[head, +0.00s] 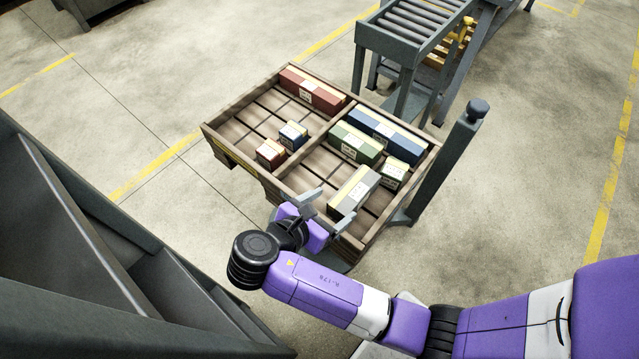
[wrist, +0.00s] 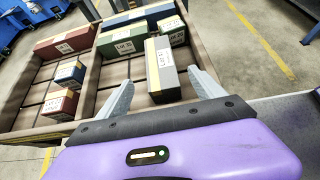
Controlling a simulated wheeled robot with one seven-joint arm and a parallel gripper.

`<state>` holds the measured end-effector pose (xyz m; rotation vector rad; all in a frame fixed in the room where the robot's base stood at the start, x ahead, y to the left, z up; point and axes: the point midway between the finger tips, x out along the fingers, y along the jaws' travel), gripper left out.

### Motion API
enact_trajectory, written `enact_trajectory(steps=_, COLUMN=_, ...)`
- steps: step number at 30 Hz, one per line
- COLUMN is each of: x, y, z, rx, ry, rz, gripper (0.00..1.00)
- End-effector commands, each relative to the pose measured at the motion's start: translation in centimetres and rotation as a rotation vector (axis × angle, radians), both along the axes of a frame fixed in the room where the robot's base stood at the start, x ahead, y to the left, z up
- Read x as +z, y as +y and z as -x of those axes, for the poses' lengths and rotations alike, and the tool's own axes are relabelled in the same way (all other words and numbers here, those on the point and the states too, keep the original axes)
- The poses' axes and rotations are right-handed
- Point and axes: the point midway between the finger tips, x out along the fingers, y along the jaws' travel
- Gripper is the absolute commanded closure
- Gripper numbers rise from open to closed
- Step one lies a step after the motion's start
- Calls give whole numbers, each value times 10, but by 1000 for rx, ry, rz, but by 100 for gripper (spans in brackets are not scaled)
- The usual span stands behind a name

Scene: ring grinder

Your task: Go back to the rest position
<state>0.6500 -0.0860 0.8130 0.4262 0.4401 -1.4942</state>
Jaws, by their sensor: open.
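My gripper (head: 325,212) is open at the near edge of a divided wooden crate, with no item between its fingers. In the wrist view the two grey fingers (wrist: 162,98) stand wide apart. A grey and yellow box (head: 353,192) lies in the crate's right compartment, just beyond the fingers. It shows between and ahead of them in the wrist view (wrist: 161,68), apart from both as far as I can see. My purple arm reaches in from the lower right of the head view.
The wooden crate (head: 238,107) also holds red, blue and green boxes, such as a long red box (head: 312,90) and a green box (head: 355,143). A grey post (head: 447,160) stands at its right. A roller conveyor (head: 415,25) is behind. Dark grey metalwork (head: 90,235) fills the lower left.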

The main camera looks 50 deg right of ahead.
Motion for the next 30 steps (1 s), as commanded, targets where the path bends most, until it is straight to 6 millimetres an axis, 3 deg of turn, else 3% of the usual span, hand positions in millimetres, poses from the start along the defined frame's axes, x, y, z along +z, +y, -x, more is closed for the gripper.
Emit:
enact_trajectory(steps=11, x=0, y=0, z=-2, rx=-11, ry=-31, rz=-1, gripper=22)
enact_trajectory(steps=14, x=-2, y=3, z=-21, rx=10, ry=-147, rz=-24, gripper=22)
enact_trajectory(steps=18, x=-1, y=24, z=-70, rx=81, ry=-416, rz=-158, gripper=22)
enact_trajectory(steps=21, x=-5, y=42, z=-92, rx=126, ry=-594, rz=-292, gripper=22)
enact_trajectory(steps=26, x=-10, y=71, z=-104, rx=153, ry=-841, rz=-539, gripper=22)
enact_trajectory(steps=30, x=-8, y=94, z=-95, rx=131, ry=-1027, rz=-781, gripper=22)
